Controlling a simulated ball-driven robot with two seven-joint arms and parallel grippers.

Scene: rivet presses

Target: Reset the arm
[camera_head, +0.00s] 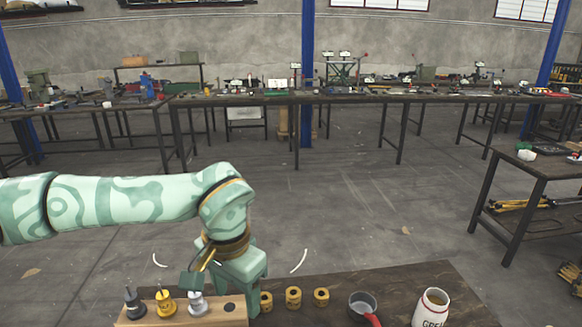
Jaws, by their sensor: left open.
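My left arm (130,198) reaches in from the left in the camera_head view and bends down at its wrist. My left gripper (215,272) points down over the near bench (410,283), close behind and above a wooden block (165,318). It is open and I see nothing between its fingers, though its tips are partly hidden by its own body. My right gripper and right arm are not in view.
The block bears a black tool (133,303), a yellow tool (165,303) and a grey tool (197,304). Right of it are three yellow cylinders (293,297), a metal cup (362,303) and a white jar (432,308). Open floor (350,205) lies beyond; a side table (550,168) stands right.

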